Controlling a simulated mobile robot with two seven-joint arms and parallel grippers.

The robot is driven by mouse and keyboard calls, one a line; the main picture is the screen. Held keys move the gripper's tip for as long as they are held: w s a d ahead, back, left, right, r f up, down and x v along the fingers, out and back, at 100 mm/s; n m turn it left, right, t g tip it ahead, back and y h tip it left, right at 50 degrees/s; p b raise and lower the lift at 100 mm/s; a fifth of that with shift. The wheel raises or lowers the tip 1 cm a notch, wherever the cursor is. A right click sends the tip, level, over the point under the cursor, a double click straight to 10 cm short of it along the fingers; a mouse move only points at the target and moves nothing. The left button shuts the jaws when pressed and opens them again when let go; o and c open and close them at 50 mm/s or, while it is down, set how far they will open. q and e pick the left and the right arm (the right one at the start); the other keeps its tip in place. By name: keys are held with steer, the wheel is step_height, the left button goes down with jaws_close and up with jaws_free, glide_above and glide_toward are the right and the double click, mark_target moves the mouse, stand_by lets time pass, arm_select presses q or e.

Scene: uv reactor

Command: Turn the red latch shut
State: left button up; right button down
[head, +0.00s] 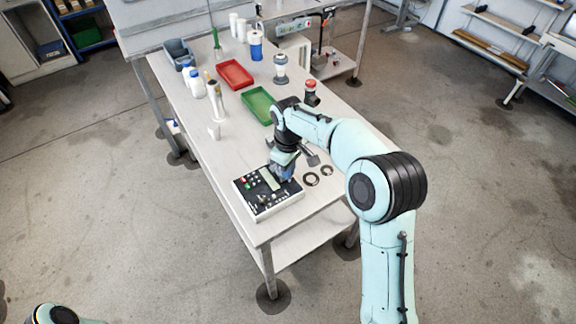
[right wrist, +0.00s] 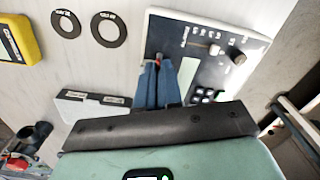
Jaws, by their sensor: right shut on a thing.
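A control box (head: 252,203) with a white body, dark panels, buttons and knobs sits near the front end of the bench. It also shows in the right wrist view (right wrist: 172,22). My right gripper (head: 280,178) reaches down over the box. In the right wrist view its blue fingers (right wrist: 157,66) are closed together at the box's edge region. A small red piece, likely the red latch (right wrist: 158,58), shows between the fingertips, and the fingers are shut on it. Most of it is hidden, so its turn angle cannot be told. My left gripper is out of view.
Two dark rings (head: 311,179) lie right of the box. A green tray (head: 259,106), a red tray (head: 234,74) and several bottles stand farther back on the bench (head: 190,128). In the right wrist view a yellow device (right wrist: 18,38) lies at the left.

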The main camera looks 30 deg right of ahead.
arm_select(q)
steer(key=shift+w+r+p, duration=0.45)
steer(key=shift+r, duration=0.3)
arm_select(e)
steer(key=shift+d+r+m, duration=0.1)
steer(key=shift+m, duration=2)
steer(key=c, duration=1.3)
jaws_free()
